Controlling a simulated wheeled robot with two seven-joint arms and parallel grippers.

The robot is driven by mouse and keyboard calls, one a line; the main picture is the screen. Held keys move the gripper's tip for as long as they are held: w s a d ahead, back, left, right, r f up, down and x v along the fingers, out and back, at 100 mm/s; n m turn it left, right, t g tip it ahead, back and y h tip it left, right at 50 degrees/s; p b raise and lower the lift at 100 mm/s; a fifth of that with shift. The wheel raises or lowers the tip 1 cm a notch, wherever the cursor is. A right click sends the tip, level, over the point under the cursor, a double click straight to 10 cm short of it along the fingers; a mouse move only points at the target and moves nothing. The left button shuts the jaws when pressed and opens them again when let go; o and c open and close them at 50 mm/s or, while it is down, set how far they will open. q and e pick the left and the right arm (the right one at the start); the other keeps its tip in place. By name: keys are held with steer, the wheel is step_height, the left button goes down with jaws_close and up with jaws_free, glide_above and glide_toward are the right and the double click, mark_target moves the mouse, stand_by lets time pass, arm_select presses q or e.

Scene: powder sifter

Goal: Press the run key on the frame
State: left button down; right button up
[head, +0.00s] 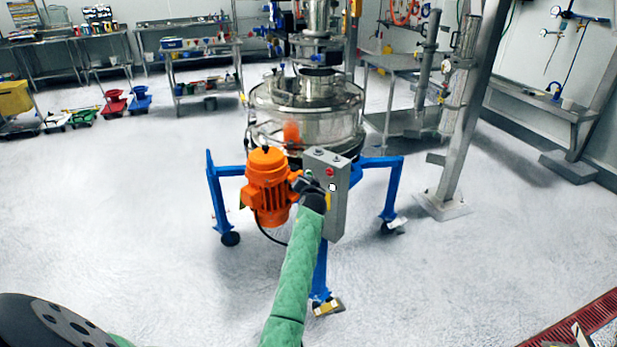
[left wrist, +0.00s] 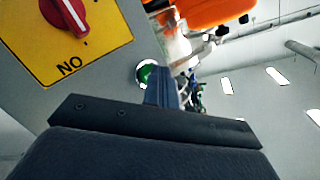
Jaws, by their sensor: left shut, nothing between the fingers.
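The grey control box (head: 335,210) stands upright on the sifter's blue frame (head: 375,163). Its green key (head: 309,173) shows beside a red button (head: 330,171) on the upper face. In the left wrist view the green key (left wrist: 148,73) sits in a pale ring, partly hidden by my fingers. My left gripper (head: 301,184) is shut and empty, held at the left side of the box. In the left wrist view its closed fingertips (left wrist: 162,80) overlap the edge of the green key; I cannot tell whether they touch it. My right gripper is not in view.
The orange motor (head: 267,185) stands close left of my gripper, with the steel sifter drum (head: 305,115) behind. A red rotary switch (left wrist: 66,14) on a yellow plate is near the fingers. Open floor (head: 130,220) lies left.

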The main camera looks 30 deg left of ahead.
arm_select(q)
steer(key=shift+s, duration=0.1)
steer(key=shift+s+p, duration=0.35)
steer(key=shift+s, duration=0.35)
steer(key=shift+s+a, duration=0.1)
steer(key=s, duration=0.1)
steer(key=s+p, duration=0.1)
steer(key=s, duration=0.1)
steer(key=s+p, duration=0.1)
steer(key=shift+s+a, duration=0.35)
steer(key=shift+s, duration=0.05)
stand_by(0.6)
